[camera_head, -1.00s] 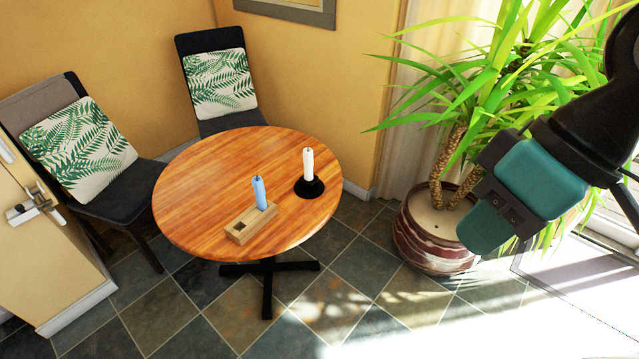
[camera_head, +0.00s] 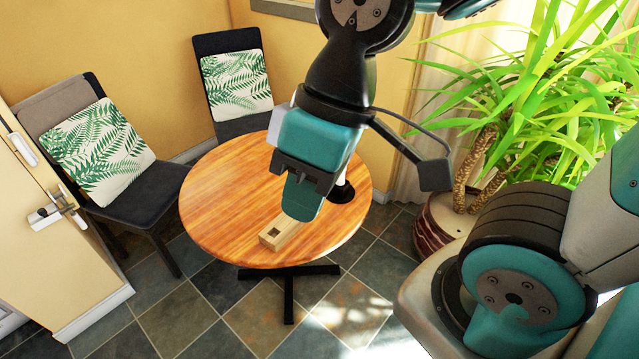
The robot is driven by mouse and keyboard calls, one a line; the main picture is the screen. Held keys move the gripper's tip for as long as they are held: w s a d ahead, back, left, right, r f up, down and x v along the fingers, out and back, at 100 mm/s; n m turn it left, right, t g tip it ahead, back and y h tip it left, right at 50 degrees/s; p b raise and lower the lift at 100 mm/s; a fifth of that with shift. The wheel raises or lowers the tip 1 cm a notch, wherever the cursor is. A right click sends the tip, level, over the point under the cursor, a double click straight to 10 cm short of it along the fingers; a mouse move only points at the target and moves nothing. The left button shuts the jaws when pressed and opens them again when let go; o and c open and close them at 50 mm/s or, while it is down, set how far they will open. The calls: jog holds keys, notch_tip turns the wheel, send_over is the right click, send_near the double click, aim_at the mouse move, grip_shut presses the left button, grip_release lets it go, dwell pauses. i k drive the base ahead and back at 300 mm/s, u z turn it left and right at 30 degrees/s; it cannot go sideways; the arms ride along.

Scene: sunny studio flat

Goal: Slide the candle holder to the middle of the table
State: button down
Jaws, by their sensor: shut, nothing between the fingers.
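The round wooden table (camera_head: 228,205) stands by the wall. A black round candle holder (camera_head: 342,194) with a white candle is near its right edge, partly hidden behind my gripper. A pale wooden block holder (camera_head: 281,236) with a square hole sits near the table's front. Its blue candle is hidden behind my gripper. My gripper (camera_head: 302,205) is shut and empty, pointing down in front of the table's right half. Its fingertips appear just above the block and left of the black holder. I cannot tell its height or whether it touches anything.
Two dark chairs with leaf-pattern cushions stand at the left (camera_head: 102,150) and behind the table (camera_head: 236,82). A potted plant (camera_head: 440,225) is at the right. A door with a handle (camera_head: 55,212) is at far left. The table's left half is clear.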

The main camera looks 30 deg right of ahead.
aim_at(343, 194)
jog(key=u, duration=0.1)
jog(key=i, duration=1)
jog(key=z, duration=0.35)
